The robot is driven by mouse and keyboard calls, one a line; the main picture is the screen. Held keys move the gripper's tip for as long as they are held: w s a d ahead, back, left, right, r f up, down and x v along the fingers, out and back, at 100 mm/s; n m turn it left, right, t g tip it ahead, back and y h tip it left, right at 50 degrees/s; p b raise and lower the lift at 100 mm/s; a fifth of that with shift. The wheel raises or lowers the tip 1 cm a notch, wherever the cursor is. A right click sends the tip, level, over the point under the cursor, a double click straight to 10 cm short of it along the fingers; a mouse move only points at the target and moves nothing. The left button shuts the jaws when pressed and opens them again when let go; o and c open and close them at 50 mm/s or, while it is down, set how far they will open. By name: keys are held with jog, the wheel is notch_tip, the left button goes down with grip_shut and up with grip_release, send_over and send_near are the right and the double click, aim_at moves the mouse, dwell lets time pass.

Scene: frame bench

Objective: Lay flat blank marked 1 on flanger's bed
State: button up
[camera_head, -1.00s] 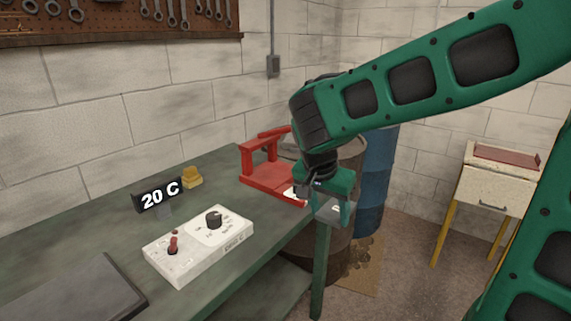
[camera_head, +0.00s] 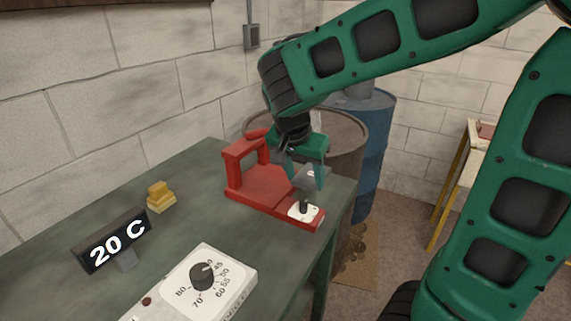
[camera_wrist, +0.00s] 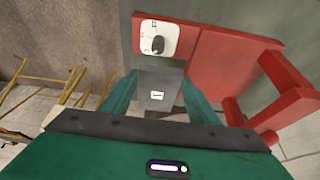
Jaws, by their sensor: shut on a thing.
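My green gripper (camera_head: 305,172) is shut on a flat grey blank (camera_head: 309,176). In the wrist view the blank (camera_wrist: 158,82) shows between the fingers of my gripper (camera_wrist: 157,98), with a small white label (camera_wrist: 157,95) that seems to read 1. The red flanger (camera_head: 262,187) stands at the far right end of the green bench, with a white plate and black knob (camera_head: 304,209) on its front end. The flanger (camera_wrist: 235,62) lies ahead and right in the wrist view. The blank is held at the flanger's right side; whether it touches the bed is not clear.
On the bench (camera_head: 150,238) stand a 20 C display (camera_head: 118,243), a white control box with a dial (camera_head: 205,283) and yellow blocks (camera_head: 160,197). A brown drum (camera_head: 345,140) and a blue drum (camera_head: 373,150) stand beyond the bench. The bench middle is clear.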

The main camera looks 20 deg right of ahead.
jog(key=shift+w, duration=0.55)
jog(key=shift+w+a, duration=0.1)
jog(key=shift+a, duration=0.05)
jog(key=shift+w+a, duration=0.15)
send_over(271, 189)
jog(key=a, duration=0.1)
jog(key=shift+s+a+f, duration=0.1)
jog(key=shift+s+f, duration=0.1)
jog(key=shift+f, duration=0.55)
jog(key=shift+s+f, duration=0.2)
jog(key=shift+f, duration=0.55)
jog(key=shift+f, duration=1.4)
jog(key=o, duration=1.7)
jog(key=shift+o, duration=0.2)
